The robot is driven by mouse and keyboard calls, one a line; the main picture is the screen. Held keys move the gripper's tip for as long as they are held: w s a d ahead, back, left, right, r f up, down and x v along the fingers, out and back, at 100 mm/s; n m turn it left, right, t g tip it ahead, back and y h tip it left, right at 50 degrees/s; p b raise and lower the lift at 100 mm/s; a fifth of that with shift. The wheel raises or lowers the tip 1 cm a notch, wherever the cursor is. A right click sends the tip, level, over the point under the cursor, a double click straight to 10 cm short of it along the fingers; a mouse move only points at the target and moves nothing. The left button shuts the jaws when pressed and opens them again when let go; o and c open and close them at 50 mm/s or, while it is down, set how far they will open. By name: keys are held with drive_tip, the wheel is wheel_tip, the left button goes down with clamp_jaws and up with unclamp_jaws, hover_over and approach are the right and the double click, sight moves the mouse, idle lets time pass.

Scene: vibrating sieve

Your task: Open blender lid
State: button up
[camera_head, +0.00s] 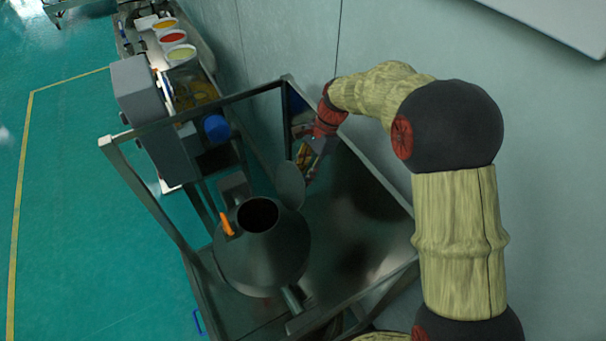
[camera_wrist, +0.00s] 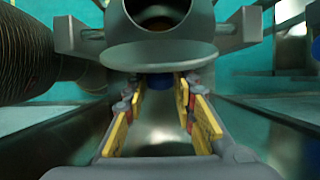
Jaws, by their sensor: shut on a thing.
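The blender is a dark grey conical vessel (camera_head: 262,262) on the metal stand, with its round top opening uncovered in the head view. Its lid (camera_head: 290,185) is a grey disc, tilted up beside the far right of the opening. In the wrist view the lid (camera_wrist: 160,56) lies across the upper middle, just below the open mouth (camera_wrist: 158,12). My gripper (camera_head: 310,172) is on the wall side of the lid. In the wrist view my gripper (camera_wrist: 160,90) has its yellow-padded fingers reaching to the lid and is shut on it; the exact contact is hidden.
A metal frame (camera_head: 190,115) surrounds the stand. An orange handle (camera_head: 227,224) is on the blender's left side. A grey machine with a blue round part (camera_head: 216,128) stands behind, near a bench with coloured bowls (camera_head: 173,37). The wall is close on the right; open green floor lies left.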

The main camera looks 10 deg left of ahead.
clamp_jaws()
drive_tip(key=shift+r, duration=0.1)
drive_tip(key=shift+s+a+r+h+p, duration=0.25)
drive_tip(key=shift+a+r+h+p, duration=0.2)
drive_tip(key=shift+p, duration=0.2)
drive_tip(key=shift+s+a+r+t+p, duration=0.3)
drive_tip(key=shift+a+t+p, duration=0.05)
drive_tip(key=shift+a+t, duration=0.05)
drive_tip(key=o, duration=0.8)
unclamp_jaws()
drive_tip(key=shift+f, duration=0.1)
